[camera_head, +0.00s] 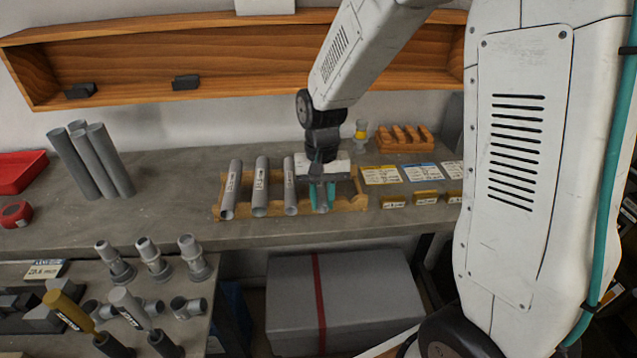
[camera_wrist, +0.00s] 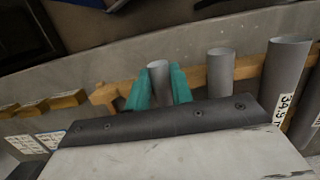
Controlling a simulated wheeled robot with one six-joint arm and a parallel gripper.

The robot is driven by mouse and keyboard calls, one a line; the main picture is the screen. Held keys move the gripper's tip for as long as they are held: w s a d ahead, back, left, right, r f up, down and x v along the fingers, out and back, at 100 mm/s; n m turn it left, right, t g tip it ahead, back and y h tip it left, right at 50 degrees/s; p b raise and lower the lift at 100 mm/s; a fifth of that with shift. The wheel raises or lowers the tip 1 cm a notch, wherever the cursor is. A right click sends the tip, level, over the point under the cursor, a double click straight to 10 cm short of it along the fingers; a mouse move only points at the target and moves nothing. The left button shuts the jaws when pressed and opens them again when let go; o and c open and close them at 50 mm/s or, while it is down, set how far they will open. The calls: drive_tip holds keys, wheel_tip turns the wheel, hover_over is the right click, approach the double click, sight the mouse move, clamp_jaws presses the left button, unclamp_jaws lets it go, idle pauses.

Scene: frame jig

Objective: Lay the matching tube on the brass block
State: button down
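My gripper (camera_head: 322,196) is low over the right end of a wooden rack (camera_head: 348,205). Its teal fingers lie against both sides of a short grey tube (camera_wrist: 158,78), with no clear gap in the wrist view. This tube still lies in line with the others in the rack. Three more grey tubes, a left one (camera_head: 231,190), a middle one (camera_head: 260,188) and a right one (camera_head: 290,187), lie to its left; labels show on them. Several yellowish, brass-like blocks with labels, among them a left block (camera_head: 393,201) and a middle block (camera_head: 427,197), stand right of the rack, apart from it.
Printed cards (camera_head: 421,172) lie behind the blocks. A slotted wooden holder (camera_head: 405,138) is at the back. Upright grey pipes (camera_head: 90,162) and a red tray (camera_head: 20,170) are at left. Pipe fittings (camera_head: 152,258) stand on a nearer bench. A wooden shelf (camera_head: 230,50) hangs above.

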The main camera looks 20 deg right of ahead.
idle(0.3)
drive_tip(key=shift+r, duration=4.55)
